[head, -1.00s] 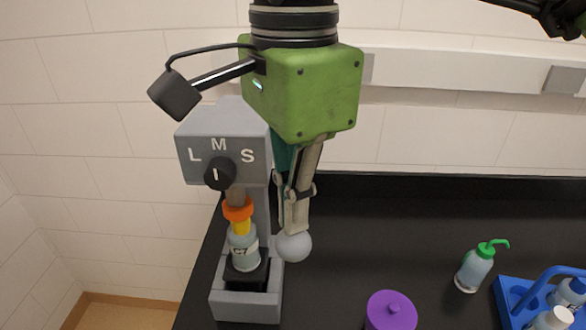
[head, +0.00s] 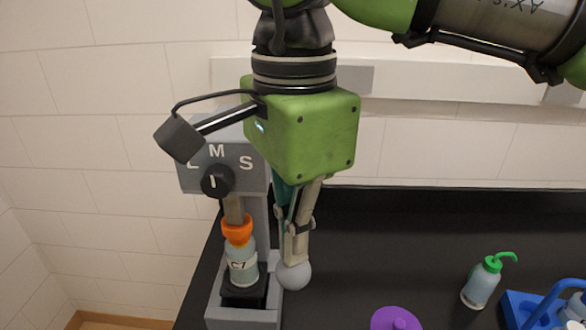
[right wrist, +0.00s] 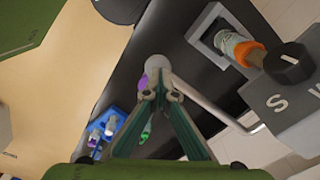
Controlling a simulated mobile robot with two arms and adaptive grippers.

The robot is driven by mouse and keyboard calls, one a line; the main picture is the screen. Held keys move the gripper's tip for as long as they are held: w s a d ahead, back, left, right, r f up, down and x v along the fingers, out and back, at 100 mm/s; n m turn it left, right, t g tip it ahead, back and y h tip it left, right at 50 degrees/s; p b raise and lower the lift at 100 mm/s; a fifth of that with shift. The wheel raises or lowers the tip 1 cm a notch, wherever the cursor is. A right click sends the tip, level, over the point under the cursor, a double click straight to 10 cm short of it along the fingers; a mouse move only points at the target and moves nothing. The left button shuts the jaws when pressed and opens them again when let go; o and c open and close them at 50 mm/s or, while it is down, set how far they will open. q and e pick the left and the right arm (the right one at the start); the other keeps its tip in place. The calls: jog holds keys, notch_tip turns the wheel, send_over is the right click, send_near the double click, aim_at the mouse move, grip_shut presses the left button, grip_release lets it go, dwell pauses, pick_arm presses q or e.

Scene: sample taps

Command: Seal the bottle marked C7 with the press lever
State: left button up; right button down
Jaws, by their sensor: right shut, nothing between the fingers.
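The bottle marked C7 (head: 243,268) stands upright in the black holder of the grey press (head: 257,215). The orange press head (head: 237,231) sits down over its top, hiding the yellow part. The bottle also shows in the right wrist view (right wrist: 229,41). The press lever ends in a grey ball knob (head: 294,275) right of the bottle, low down. My right gripper (head: 296,260) is shut and empty, its fingertips at the top of the knob; the right wrist view shows them against it (right wrist: 158,93). My left gripper is not in view.
The dial (head: 217,181) on the press points to M. A purple lid (head: 395,319), a green-topped wash bottle (head: 482,284) and a blue carrier (head: 521,308) with bottles are on the black bench (head: 400,245) to the right. The bench between them and the press is clear.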

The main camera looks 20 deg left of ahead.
jog(key=shift+f, duration=0.1)
notch_tip(320, 180, up, 16)
jog(key=p, duration=1.4)
dwell(0.6)
